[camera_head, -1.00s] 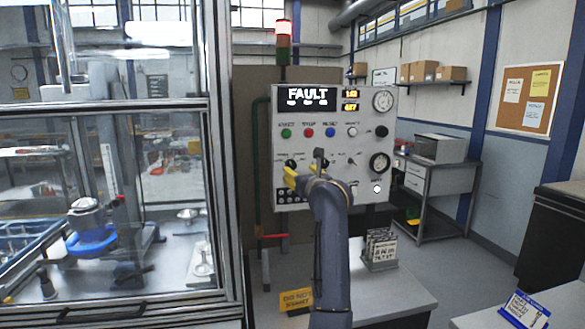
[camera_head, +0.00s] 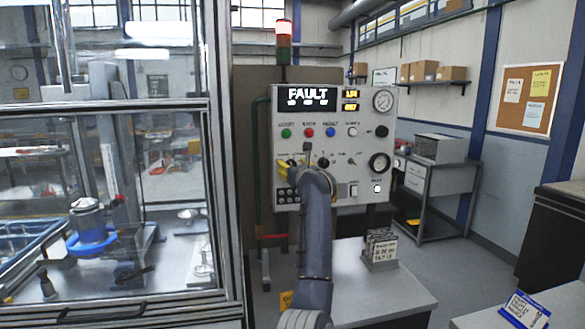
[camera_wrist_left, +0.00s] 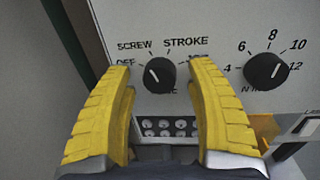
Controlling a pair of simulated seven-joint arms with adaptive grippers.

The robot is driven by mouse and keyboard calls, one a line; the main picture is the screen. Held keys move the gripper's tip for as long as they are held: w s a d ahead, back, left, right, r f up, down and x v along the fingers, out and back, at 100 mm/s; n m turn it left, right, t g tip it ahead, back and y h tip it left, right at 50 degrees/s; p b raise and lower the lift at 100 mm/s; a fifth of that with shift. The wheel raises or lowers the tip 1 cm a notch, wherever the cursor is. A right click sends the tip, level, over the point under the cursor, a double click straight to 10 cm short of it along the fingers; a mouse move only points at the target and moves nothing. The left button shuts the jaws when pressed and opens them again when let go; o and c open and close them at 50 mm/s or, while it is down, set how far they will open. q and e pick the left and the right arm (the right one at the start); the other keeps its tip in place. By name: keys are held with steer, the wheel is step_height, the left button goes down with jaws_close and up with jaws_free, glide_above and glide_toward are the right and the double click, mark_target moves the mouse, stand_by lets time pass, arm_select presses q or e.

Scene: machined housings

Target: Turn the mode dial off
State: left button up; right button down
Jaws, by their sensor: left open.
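The mode dial (camera_wrist_left: 160,74) is a round black knob with a white pointer mark, on the grey control panel. In the left wrist view it has OFF, SCREW and STROKE labels around it, with another label partly hidden. Its mark points up and left, toward the OFF and SCREW side; I cannot tell exactly which label. My left gripper (camera_wrist_left: 162,115) is open, its yellow fingers on either side of and just below the dial, with visible gaps. In the head view the left gripper (camera_head: 286,169) is at the panel's lower left and largely covers the dial. My right gripper is not in view.
A second numbered black dial (camera_wrist_left: 266,71) is to the right. The panel (camera_head: 335,112) shows FAULT, coloured buttons and gauges. Below the mode dial is a block of round connectors (camera_wrist_left: 168,127). A glass-walled enclosure (camera_head: 222,200) stands left. A card holder (camera_head: 380,250) sits on the bench.

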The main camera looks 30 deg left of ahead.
arm_select(q)
steer(key=shift+o, duration=0.2)
jaws_close()
stand_by(0.3)
steer(key=shift+n+h, duration=0.4)
steer(key=shift+n, duration=3.8)
steer(key=shift+r, duration=0.1)
steer(key=shift+c, duration=0.2)
jaws_free()
